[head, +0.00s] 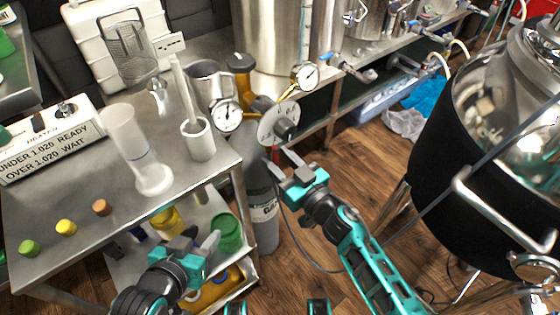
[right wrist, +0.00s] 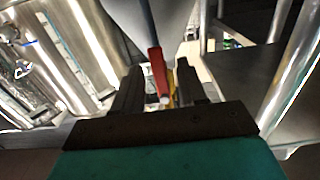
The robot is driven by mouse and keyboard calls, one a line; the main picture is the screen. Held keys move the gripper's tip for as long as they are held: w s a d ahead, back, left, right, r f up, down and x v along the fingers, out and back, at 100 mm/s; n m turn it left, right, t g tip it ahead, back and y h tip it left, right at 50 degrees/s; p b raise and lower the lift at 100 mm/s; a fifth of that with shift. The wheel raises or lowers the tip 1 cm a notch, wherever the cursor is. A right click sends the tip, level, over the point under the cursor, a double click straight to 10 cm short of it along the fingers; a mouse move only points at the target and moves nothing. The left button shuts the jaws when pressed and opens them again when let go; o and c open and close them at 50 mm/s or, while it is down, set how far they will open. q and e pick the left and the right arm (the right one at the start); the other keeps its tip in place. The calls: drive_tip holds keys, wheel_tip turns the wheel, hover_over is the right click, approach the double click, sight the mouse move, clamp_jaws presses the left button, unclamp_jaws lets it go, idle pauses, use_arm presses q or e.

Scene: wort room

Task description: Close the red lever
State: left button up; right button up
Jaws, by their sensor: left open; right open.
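The red lever (right wrist: 157,70) shows in the right wrist view, pointing down toward the camera between my right gripper's fingers, with a yellow part just beside it. In the head view I cannot make the lever out clearly. My right gripper (head: 281,163) is open, just below the round grey dial plate (head: 270,132) at the top of the gas cylinder (head: 262,212). In the right wrist view the right gripper's two dark fingers (right wrist: 160,88) stand apart on either side of the lever; I cannot tell whether they touch it. My left gripper (head: 203,241) is open and empty by the cart's lower shelf.
Two pressure gauges (head: 228,117) (head: 304,75) sit near the cylinder top. The steel cart (head: 90,200) on the left holds a tall clear cylinder (head: 140,155), a white holder (head: 199,140) and small coloured caps. A large black-jacketed tank (head: 440,160) stands right. Wooden floor lies between.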

clamp_jaws()
idle(0.6)
drive_tip(key=shift+w+d+r+n+p, duration=0.1)
drive_tip(key=shift+w+d+r+n, duration=0.3)
drive_tip(key=shift+n, duration=2.6)
drive_tip(key=shift+w+d+r+n+p, duration=0.15)
drive_tip(key=shift+d+r+n, duration=0.4)
drive_tip(key=shift+n, duration=2.45)
drive_tip(key=shift+w+d+r+n+p, duration=0.1)
drive_tip(key=shift+w+d+r+n, duration=0.35)
drive_tip(key=shift+n, duration=2.55)
drive_tip(key=shift+a+r, duration=0.1)
drive_tip(key=shift+r, duration=0.05)
unclamp_jaws()
drive_tip(key=shift+s, duration=0.1)
